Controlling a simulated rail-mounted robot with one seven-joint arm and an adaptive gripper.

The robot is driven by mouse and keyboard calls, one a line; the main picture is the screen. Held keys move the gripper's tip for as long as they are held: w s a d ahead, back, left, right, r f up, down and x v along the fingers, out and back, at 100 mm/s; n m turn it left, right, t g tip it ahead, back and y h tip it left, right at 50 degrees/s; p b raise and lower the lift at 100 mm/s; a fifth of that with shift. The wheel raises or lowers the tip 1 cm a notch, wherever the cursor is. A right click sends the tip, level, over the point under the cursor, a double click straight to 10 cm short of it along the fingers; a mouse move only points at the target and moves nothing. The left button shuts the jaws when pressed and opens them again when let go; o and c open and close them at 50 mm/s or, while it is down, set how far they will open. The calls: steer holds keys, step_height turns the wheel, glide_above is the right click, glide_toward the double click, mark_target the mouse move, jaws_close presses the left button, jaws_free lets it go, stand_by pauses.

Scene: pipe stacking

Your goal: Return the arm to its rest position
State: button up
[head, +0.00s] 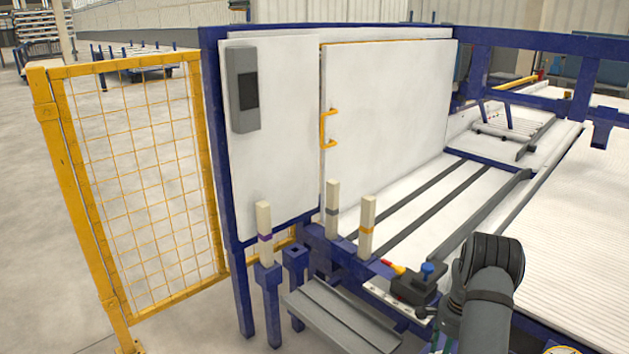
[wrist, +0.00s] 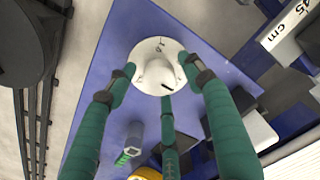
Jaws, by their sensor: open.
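In the head view my grey arm (head: 487,285) rises at the lower right, bent over at a dark rounded joint. My gripper's fingers are not clearly seen there. In the wrist view my gripper (wrist: 158,66) has green fingers spread apart, with nothing held between them. Beyond the fingertips is a white round disc (wrist: 146,48) with a raised centre and small marks, on a blue surface (wrist: 104,100). I cannot tell whether the fingertips touch the disc.
Three pale posts with coloured bands (head: 264,222) stand left of my arm. A dark box with a blue knob (head: 427,268) is close to my arm. Rails (head: 440,205) and white panels (head: 385,110) lie behind. A yellow mesh fence (head: 140,180) stands left. A "45 cm" label (wrist: 287,30) shows.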

steer(key=shift+n, duration=0.3)
steer(key=shift+r, duration=0.15)
steer(key=shift+r, duration=0.25)
step_height(320, 180, up, 12)
step_height(320, 180, down, 13)
steer(key=shift+r, duration=0.15)
steer(key=n+p, duration=0.2)
steer(key=n, duration=0.2)
steer(key=shift+r, duration=0.2)
steer(key=n+p, duration=0.3)
steer(key=n, duration=0.3)
steer(key=shift+a+n, duration=0.1)
steer(key=shift+n, duration=0.3)
steer(key=n+p, duration=0.2)
steer(key=n, duration=0.3)
steer(key=shift+n, duration=0.3)
steer(key=n+p, duration=0.1)
steer(key=n, duration=0.2)
steer(key=n+p, duration=0.1)
steer(key=n, duration=0.2)
steer(key=shift+a+f, duration=0.1)
steer(key=shift+f, duration=0.1)
